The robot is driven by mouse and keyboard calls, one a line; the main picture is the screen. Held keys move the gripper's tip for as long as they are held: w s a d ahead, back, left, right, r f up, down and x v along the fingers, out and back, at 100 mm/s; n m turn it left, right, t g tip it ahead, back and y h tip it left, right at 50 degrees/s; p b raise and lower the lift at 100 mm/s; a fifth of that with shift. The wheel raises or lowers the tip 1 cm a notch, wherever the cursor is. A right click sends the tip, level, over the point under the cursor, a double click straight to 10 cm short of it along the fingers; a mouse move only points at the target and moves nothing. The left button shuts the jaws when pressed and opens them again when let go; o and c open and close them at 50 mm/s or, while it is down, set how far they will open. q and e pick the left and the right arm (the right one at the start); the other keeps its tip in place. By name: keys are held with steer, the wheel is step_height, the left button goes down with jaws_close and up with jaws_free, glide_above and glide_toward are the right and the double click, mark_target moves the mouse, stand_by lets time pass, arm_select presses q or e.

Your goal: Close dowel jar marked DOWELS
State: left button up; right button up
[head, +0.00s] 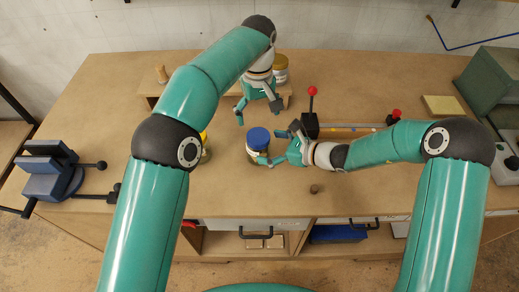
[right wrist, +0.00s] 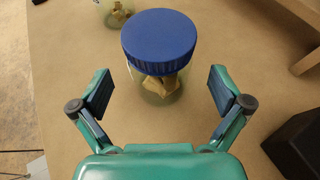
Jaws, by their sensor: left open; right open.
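A clear jar with a blue lid (head: 258,137) stands upright on the wooden bench, with pale wooden pieces inside. It also shows in the right wrist view (right wrist: 160,45), lid seated on top; how tightly cannot be told. No DOWELS marking is readable. My right gripper (head: 272,147) is open just right of this jar; in the right wrist view its fingers (right wrist: 159,92) are spread, the jar ahead between them. My left gripper (head: 257,108) is open and empty, above and behind the jar. A yellow-lidded jar (head: 206,152) is partly hidden by my left arm.
Another jar (head: 281,68) stands on a low shelf at the back. A black fixture with a red-knobbed lever (head: 311,105) is right of my left gripper. A small brown knob (head: 314,188) lies near the front edge. A blue-grey vise (head: 50,170) stands left.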

mark_target(258, 135)
steer(key=shift+x, duration=2.15)
jaws_close()
arm_select(q)
steer(key=shift+f, duration=4.05)
steer(key=shift+c, duration=0.2)
